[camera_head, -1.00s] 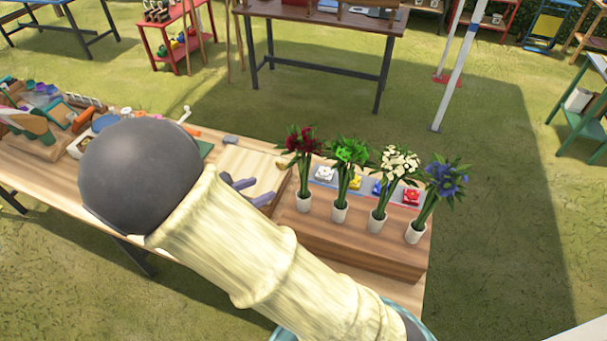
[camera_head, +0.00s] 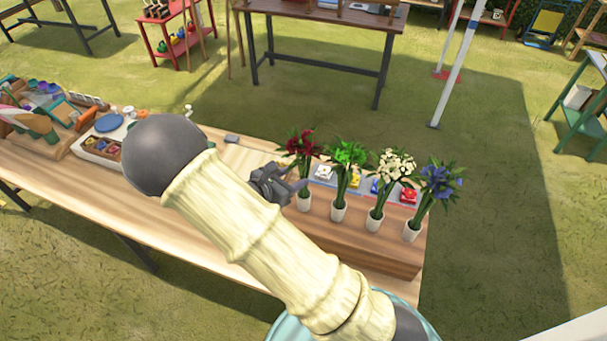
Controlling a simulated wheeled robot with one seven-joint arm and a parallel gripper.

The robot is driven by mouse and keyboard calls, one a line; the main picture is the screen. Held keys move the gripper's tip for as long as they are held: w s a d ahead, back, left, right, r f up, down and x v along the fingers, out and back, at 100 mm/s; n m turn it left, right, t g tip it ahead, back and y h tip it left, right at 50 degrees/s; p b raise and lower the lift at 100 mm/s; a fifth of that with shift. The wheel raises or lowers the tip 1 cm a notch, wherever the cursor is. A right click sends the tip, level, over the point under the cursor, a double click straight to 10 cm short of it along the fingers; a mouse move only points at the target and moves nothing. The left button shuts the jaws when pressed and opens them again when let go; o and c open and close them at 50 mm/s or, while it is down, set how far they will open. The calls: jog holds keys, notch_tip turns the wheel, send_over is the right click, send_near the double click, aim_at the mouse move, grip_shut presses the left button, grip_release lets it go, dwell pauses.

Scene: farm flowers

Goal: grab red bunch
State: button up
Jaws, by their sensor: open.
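The red bunch (camera_head: 301,146) has dark red flowers and green leaves. It stands upright in a white pot (camera_head: 304,200) at the left end of a row of bunches on a wooden block. My gripper (camera_head: 297,190) is dark grey and open. It is just left of the red bunch's stems, low near the pot's top. In this view the fingertips overlap the stems, and I cannot tell whether they touch. My arm hides part of the table and the gripper's back.
Right of the red bunch stand a green bunch (camera_head: 349,155), a white bunch (camera_head: 396,165) and a blue bunch (camera_head: 439,180), close together. Small coloured items lie behind them. Left on the table (camera_head: 60,185) are a blue disc (camera_head: 110,123) and toolboxes.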

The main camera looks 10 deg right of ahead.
aim_at(304, 174)
jog(key=p+x, duration=0.2)
jog(key=x, duration=0.2)
jog(key=shift+d+f+p, duration=0.15)
jog(key=shift+d+p, duration=0.15)
jog(key=shift+p, duration=0.05)
jog(key=shift+w+d+f, duration=0.15)
jog(key=shift+w+f, duration=0.1)
jog(key=shift+s, duration=0.1)
jog(key=shift+r, duration=0.1)
grip_shut()
